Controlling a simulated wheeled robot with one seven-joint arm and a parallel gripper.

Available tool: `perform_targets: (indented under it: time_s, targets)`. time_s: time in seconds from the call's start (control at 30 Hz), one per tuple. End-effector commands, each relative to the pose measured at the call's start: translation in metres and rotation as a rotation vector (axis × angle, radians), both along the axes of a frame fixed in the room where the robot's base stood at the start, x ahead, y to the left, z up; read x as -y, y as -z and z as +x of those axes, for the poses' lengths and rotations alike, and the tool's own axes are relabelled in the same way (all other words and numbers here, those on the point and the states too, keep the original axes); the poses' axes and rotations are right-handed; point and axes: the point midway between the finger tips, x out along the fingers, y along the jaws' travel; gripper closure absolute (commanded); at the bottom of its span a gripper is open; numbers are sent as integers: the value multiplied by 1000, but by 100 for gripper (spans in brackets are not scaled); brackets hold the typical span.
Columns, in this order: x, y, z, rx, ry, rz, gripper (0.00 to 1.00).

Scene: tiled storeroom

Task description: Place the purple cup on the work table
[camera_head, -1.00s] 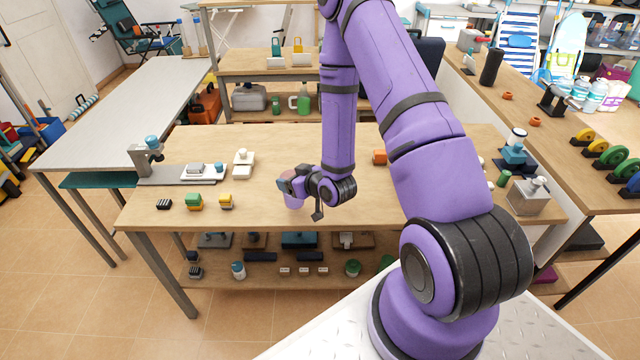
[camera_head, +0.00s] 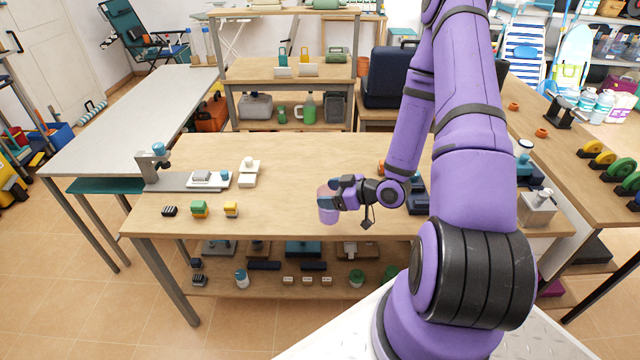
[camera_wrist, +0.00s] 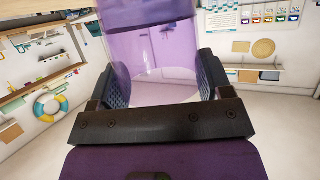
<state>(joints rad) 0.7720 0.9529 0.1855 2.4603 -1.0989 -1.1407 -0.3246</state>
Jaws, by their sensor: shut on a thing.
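The purple cup (camera_head: 327,206) is see-through and is held upright, or nearly so, by my gripper (camera_head: 338,192). My gripper is shut on it from the right side. In the wrist view the cup (camera_wrist: 150,55) fills the space between the two dark finger pads. The cup shows over the front part of the wooden work table (camera_head: 285,200); I cannot tell whether its base touches the top.
A grey device with a blue knob (camera_head: 155,168) is at the left end. A white stacked piece (camera_head: 248,172) is further back. The table's middle is clear.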

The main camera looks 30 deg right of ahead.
Motion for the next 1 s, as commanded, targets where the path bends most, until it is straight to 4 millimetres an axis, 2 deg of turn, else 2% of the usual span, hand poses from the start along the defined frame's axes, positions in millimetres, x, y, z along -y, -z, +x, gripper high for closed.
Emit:
perform_targets:
  time_s: [0.2, 0.5, 0.6, 0.9, 1.0]
  targets:
    - [18, 4, 46, 4, 1, -4, 75]
    - [41, 10, 103, 2, 2, -2, 75]
    - [46, 12, 115, 2, 1, -1, 75]
    - [53, 13, 132, 2, 1, -1, 75]
    - [52, 27, 130, -3, 3, 3, 75]
